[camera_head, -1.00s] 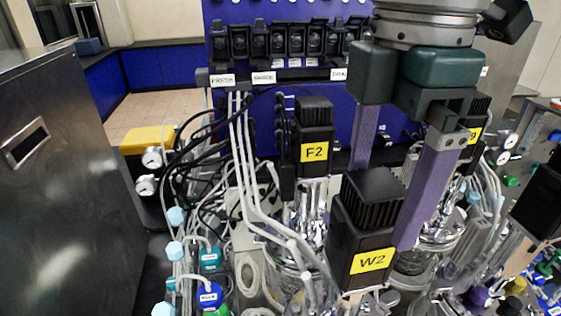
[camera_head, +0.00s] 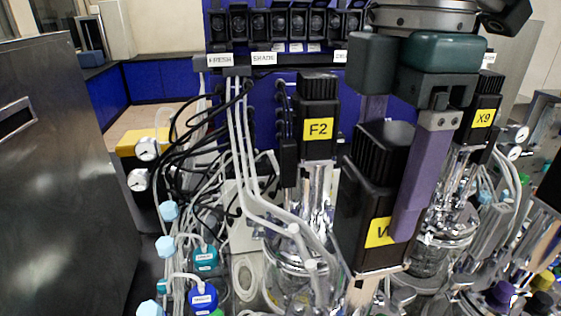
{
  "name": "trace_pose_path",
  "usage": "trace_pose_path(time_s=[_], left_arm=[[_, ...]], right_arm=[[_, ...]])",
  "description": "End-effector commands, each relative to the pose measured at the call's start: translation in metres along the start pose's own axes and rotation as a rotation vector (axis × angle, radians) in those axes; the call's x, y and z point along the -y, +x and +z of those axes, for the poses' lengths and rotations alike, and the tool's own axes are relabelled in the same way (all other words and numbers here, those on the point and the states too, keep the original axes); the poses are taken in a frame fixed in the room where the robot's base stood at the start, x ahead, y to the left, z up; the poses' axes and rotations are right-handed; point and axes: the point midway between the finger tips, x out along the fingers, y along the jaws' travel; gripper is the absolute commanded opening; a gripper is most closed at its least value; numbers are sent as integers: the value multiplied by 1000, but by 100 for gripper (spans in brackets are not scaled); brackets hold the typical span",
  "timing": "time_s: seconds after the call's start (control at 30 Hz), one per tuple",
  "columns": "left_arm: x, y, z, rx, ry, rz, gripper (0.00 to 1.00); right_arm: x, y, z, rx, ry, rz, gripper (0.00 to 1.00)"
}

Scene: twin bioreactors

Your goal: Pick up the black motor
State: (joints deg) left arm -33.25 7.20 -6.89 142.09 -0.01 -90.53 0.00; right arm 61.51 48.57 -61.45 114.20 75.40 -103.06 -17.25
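The black motor (camera_head: 375,185), with a yellow label that is partly covered, stands upright over the glassware in the camera_head view. My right gripper (camera_head: 392,175) comes down from the top right with its purple fingers apart. One finger passes behind the motor's top and its tip is hidden. The other lies in front of the motor's right side and covers part of the label. The motor's top is just below the gripper's palm. I cannot tell whether the fingers touch the motor. My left gripper is not in view.
A black motor labelled F2 (camera_head: 318,115) stands close on the left, and one labelled X9 (camera_head: 482,112) on the right. Pale tubes (camera_head: 245,165) and black cables run at the left. A steel cabinet (camera_head: 60,180) fills the far left.

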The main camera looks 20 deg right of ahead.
Motion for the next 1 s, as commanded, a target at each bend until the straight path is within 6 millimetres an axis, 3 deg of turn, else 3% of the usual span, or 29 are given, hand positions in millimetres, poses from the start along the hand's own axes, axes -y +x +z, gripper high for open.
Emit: trace_pose_path(time_s=[0.07,0.63,1.0], left_arm=[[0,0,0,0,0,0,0],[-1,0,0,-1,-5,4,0],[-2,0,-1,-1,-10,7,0]], right_arm=[[0,0,0,0,0,-1,64],[0,0,0,0,0,-2,0],[0,-1,0,-2,0,1,0]])
